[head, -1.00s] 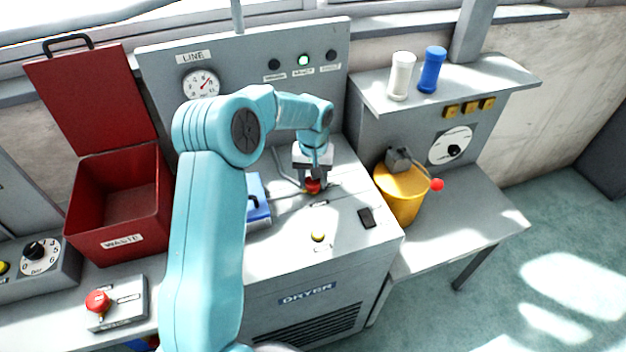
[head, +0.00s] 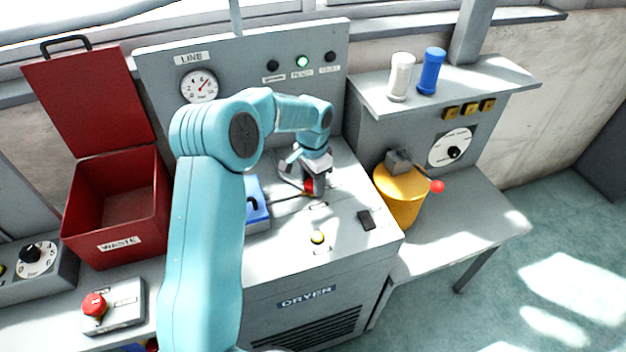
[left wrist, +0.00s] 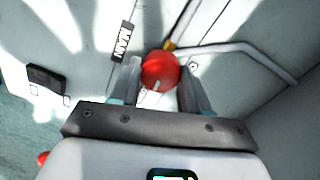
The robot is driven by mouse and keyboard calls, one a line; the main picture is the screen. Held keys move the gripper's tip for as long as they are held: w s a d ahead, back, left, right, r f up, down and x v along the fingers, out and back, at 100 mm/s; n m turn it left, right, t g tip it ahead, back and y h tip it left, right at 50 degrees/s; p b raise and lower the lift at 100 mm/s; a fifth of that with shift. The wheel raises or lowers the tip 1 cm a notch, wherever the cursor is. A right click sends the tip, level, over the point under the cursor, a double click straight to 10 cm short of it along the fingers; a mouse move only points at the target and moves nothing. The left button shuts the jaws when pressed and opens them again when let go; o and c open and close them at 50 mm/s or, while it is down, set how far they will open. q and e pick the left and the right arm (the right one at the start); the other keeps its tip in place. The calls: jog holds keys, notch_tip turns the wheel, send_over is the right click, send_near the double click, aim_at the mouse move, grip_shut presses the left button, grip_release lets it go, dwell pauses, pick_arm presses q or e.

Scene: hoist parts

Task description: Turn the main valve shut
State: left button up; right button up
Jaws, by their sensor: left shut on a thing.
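The main valve's red handle (head: 308,188) is on the top of the grey dryer cabinet, near its back panel. My left gripper (head: 313,186) reaches down onto it and is shut on it. In the left wrist view the round red top of the handle (left wrist: 160,70) sits between the two fingers. A "MAIN" label (left wrist: 122,42) lies beside it, and a pale pipe (left wrist: 235,50) with a brass-coloured piece runs close behind. The gripper hides part of the valve in the head view. My right gripper is not in view.
A blue-lidded item (head: 256,205) is left of the valve. A yellow canister (head: 400,197) stands right. A gauge (head: 200,86) and lit green lamp (head: 302,61) are on the panel. A red waste bin (head: 115,243) is left.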

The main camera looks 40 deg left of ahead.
aim_at(312, 183)
pick_arm(q)
jog(key=shift+a+r+m, duration=0.1)
jog(key=shift+r+m, duration=0.15)
jog(key=shift+m, duration=0.35)
jog(key=o, duration=0.8)
jog(key=shift+o, duration=1.3)
jog(key=shift+s, duration=0.15)
jog(key=shift+f, duration=0.1)
notch_tip(312, 183, up, 16)
jog(key=shift+r, duration=0.25)
